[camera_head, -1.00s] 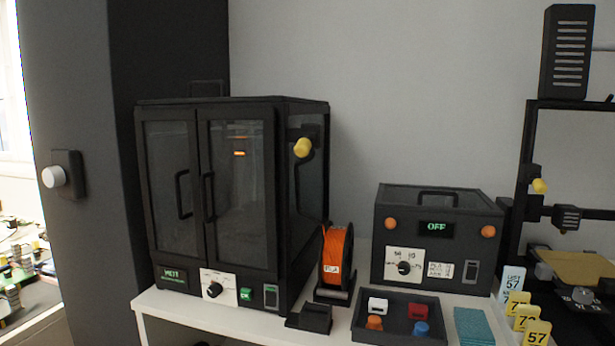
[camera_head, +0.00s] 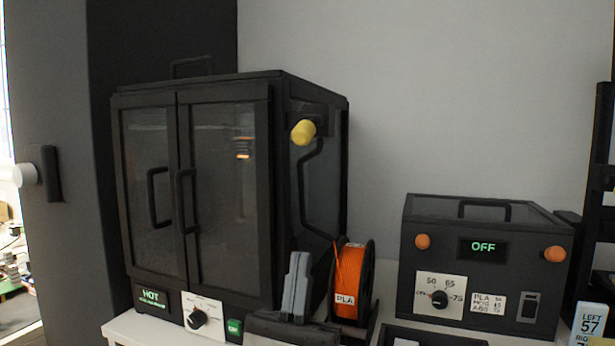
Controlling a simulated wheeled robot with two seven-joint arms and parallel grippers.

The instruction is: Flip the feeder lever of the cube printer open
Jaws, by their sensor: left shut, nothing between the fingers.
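The cube printer (camera_head: 272,200) is a black box with two shut glazed front doors, left of centre. A yellow-capped lever (camera_head: 303,132) sits high on its right side, on a dark mount; I take it for the feeder lever. My left gripper (camera_head: 298,262) rises from the bottom edge, its grey fingers upright and closed together with nothing between them. It is in front of the printer's lower right corner, well below the yellow lever and apart from it. My right gripper is not in view.
An orange filament spool (camera_head: 350,275) stands right of my gripper. A black dryer box (camera_head: 470,235) reading OFF is further right, with a dark tray (camera_head: 430,335) before it. The printer's front has a HOT display (camera_head: 152,297), a dial (camera_head: 197,318) and a green switch (camera_head: 235,327).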

